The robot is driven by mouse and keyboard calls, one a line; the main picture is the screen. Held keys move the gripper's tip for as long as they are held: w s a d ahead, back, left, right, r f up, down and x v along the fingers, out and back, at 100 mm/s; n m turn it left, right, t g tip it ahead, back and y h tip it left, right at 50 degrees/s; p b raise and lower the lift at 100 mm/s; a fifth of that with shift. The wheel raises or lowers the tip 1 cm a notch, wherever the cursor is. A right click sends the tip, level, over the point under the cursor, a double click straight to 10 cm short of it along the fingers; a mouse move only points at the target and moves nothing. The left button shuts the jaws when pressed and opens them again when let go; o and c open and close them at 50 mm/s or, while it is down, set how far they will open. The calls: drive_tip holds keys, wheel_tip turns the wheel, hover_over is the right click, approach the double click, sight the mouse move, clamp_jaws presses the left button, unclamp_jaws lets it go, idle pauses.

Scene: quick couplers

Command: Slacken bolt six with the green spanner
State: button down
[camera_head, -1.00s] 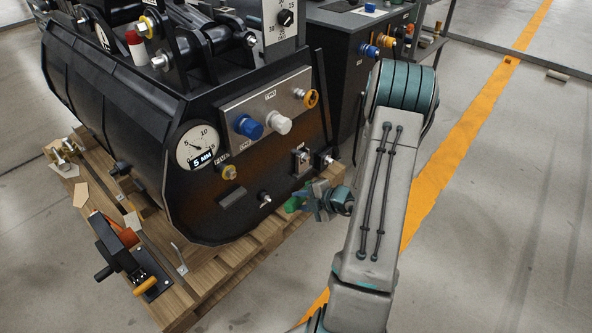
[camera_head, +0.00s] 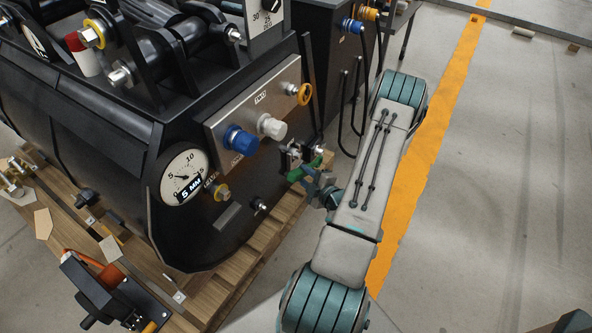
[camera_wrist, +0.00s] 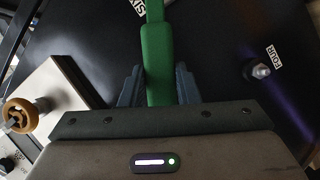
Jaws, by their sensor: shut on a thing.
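My gripper (camera_head: 318,186) is shut on the green spanner (camera_head: 304,170), beside the end face of the black tank. In the wrist view the spanner (camera_wrist: 157,62) stands upright between both fingers and runs out of the top edge, so its far end is hidden there. A label reading SIX (camera_wrist: 136,8) is partly visible just left of the spanner, at the top. Bolt six itself cannot be made out in the wrist view. In the head view the spanner lies just below two bolt fittings, a left one (camera_head: 290,152) and a right one (camera_head: 319,150); contact cannot be told.
A bolt (camera_wrist: 259,70) labelled FOUR sticks out right of the spanner. The wooden pallet (camera_head: 262,248) lies below; open floor is at right.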

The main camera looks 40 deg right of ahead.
sight(290, 172)
drive_tip(key=shift+w+a+r+y, duration=0.1)
drive_tip(key=shift+w+a+y, duration=0.2)
drive_tip(key=shift+a, duration=0.55)
drive_tip(key=shift+w+a+p, duration=0.3)
drive_tip(key=shift+w+a, duration=0.05)
drive_tip(key=shift+w, duration=0.55)
drive_tip(key=shift+w+a+p, duration=0.3)
drive_tip(key=shift+w, duration=0.6)
drive_tip(key=shift+w+a, duration=0.25)
drive_tip(key=shift+w, duration=0.4)
drive_tip(key=shift+w+a, duration=0.25)
drive_tip(key=shift+w, duration=0.35)
drive_tip(key=c, duration=1.8)
unclamp_jaws()
clamp_jaws()
wheel_tip(290, 172, down, 10)
drive_tip(key=a+n+t+h, duration=0.1)
drive_tip(key=n+t, duration=0.1)
drive_tip(key=n, duration=0.4)
drive_tip(key=shift+s+a+n+t, duration=0.3)
drive_tip(key=shift+s+a+t, duration=0.1)
drive_tip(key=shift+r, duration=0.4)
